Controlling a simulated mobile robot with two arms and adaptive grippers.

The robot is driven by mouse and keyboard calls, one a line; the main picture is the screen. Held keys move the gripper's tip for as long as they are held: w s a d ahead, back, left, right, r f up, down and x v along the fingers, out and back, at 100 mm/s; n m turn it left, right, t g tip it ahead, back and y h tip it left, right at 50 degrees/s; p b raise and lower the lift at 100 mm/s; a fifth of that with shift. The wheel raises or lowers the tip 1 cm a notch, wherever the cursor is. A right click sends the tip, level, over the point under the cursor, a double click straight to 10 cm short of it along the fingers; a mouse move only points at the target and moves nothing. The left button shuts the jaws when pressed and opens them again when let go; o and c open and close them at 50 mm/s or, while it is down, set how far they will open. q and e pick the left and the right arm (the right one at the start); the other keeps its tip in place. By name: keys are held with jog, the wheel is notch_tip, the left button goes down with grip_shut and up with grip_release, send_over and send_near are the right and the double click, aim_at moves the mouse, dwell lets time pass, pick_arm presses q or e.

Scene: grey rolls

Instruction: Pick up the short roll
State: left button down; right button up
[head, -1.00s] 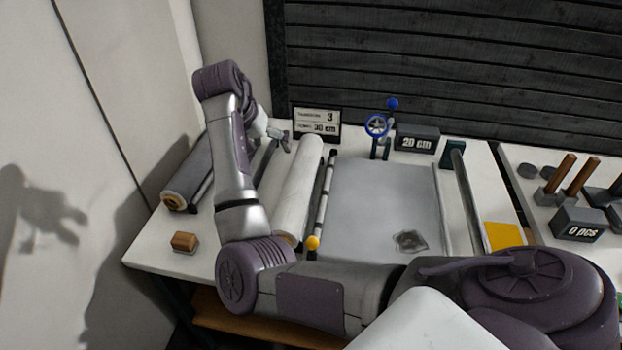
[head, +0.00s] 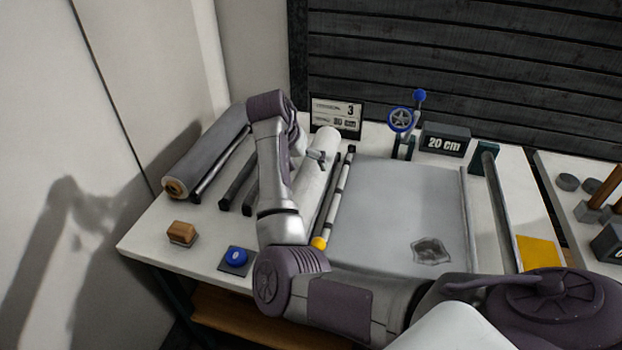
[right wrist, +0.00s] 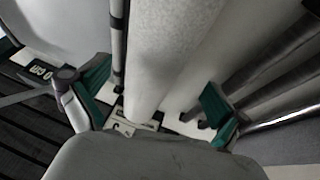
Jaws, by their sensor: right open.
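Two rolls lie on the white table, and I cannot tell for sure which one is the short roll. A dark grey roll (head: 205,152) with a brown core lies at the far left. A white roll (head: 316,172) lies right of it, partly hidden behind my right arm. My right gripper (head: 316,157) is over the white roll. In the right wrist view, the open green-padded fingers of my right gripper (right wrist: 153,92) stand on either side of the white roll (right wrist: 170,45), with gaps showing. My left gripper is not in view.
Dark rails (head: 237,185) lie between the rolls. A striped rod with a yellow end (head: 319,243) borders the grey sheet (head: 400,205). A wooden block (head: 182,233) and a blue button (head: 237,257) are at the front left. A sign (head: 337,117) stands behind.

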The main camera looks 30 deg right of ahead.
jog(key=x, duration=0.6)
jog(key=shift+d+f+p, duration=0.15)
jog(key=shift+d+p, duration=0.2)
jog(key=shift+a, duration=0.1)
jog(key=shift+c, duration=0.3)
jog(key=c, duration=1.4)
